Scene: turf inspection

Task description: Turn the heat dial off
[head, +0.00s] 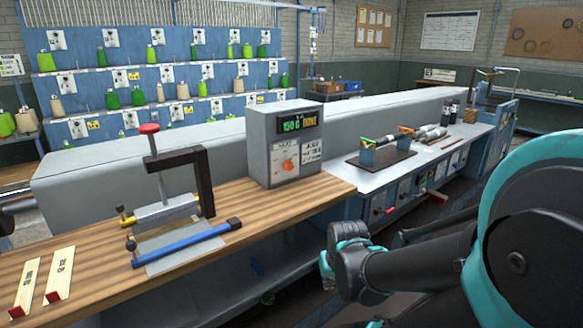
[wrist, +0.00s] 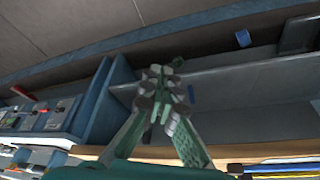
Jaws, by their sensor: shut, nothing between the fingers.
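The heat dial is an orange knob (head: 288,165) on the front of a grey control box (head: 262,140) in the head view. Its exact pointer setting is too small to read. The box's green display (head: 299,121) appears to read 150 and DONE. My gripper (wrist: 165,90) shows in the wrist view with its fingers drawn together and nothing between them. It is away from the dial, in front of the bench and above its lower shelf level. The dial does not show in the wrist view. In the head view my arm is at the right and the fingertips cannot be made out.
The control box stands on a wooden bench top (head: 330,187). A clamp press with a red knob (head: 149,129) and a blue-handled bar (head: 187,243) are to its left. Two labelled wooden strips (head: 60,274) lie farther left. A metal bench with rollers (head: 420,137) is to its right.

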